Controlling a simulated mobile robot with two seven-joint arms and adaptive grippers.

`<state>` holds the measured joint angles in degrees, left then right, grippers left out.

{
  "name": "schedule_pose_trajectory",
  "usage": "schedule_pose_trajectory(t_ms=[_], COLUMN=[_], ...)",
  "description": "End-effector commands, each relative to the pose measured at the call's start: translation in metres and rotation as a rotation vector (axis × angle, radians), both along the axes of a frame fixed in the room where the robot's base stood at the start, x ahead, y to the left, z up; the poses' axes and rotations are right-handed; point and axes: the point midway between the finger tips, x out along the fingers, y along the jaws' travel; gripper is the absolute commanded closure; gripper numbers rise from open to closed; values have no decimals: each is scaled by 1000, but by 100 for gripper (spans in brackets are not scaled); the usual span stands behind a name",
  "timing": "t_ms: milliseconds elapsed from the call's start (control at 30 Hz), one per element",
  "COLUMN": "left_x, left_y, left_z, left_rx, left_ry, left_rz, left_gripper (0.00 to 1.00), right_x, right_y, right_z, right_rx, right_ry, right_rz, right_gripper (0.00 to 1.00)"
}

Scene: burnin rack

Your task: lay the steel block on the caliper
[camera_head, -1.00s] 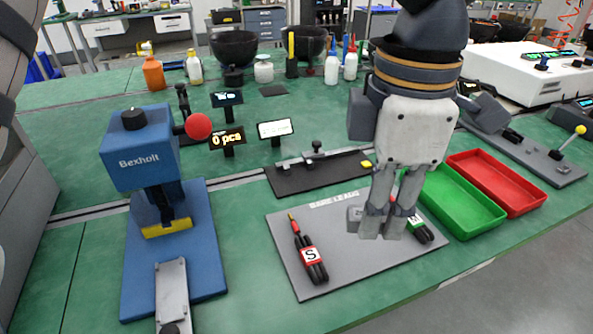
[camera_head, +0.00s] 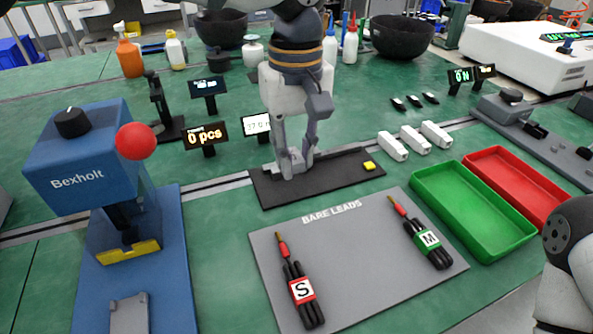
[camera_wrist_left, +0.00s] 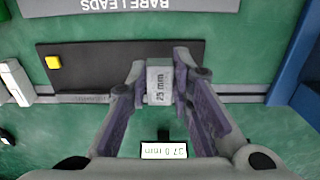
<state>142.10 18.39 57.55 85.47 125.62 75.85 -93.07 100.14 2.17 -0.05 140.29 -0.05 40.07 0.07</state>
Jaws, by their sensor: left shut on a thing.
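My left gripper (camera_head: 292,168) hangs over the left part of the caliper's dark base plate (camera_head: 345,172) in the head view. In the left wrist view its two fingers (camera_wrist_left: 159,88) are shut on the steel block (camera_wrist_left: 159,75), a small grey block marked 25 mm. The caliper's dark plate also shows in the wrist view (camera_wrist_left: 95,62), with a metal rail (camera_wrist_left: 85,98) along it. The gripper hides most of the block and the caliper's jaws in the head view. I cannot tell whether the block touches the caliper. My right gripper is out of view.
A small display (camera_head: 256,123) stands behind the caliper. A grey mat (camera_head: 350,250) with two bundles of leads lies in front. A blue Bexholt press (camera_head: 85,160) stands at left. Green (camera_head: 470,205) and red (camera_head: 520,185) trays are at right, near white blocks (camera_head: 415,140).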

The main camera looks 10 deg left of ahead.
Motion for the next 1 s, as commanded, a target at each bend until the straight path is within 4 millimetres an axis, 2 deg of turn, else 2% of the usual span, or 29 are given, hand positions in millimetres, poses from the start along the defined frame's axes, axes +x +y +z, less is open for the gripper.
schedule_pose_trajectory(t_ms=[33, 267, 400, 733, 767, 833, 1000], left_x=[6, 22, 21, 21, 21, 21, 21], left_y=[1, 4, 4, 4, 4, 4, 3], left_z=[-9, -30, -53, -57, -58, -57, -57], left_rx=[0, 1, 0, 0, -1, 0, 0], left_ry=[2, -1, -4, -5, -4, -5, -5], left_rz=[1, 1, -1, 1, 1, 1, 1], left_gripper=[100, 100, 100, 100, 77, 62, 60], right_x=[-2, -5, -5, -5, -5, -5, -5], right_y=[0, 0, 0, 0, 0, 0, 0], right_z=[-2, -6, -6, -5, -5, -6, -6], right_rx=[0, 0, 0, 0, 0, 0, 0], right_ry=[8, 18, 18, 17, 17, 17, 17], right_rz=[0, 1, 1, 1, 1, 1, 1], right_gripper=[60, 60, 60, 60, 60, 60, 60])
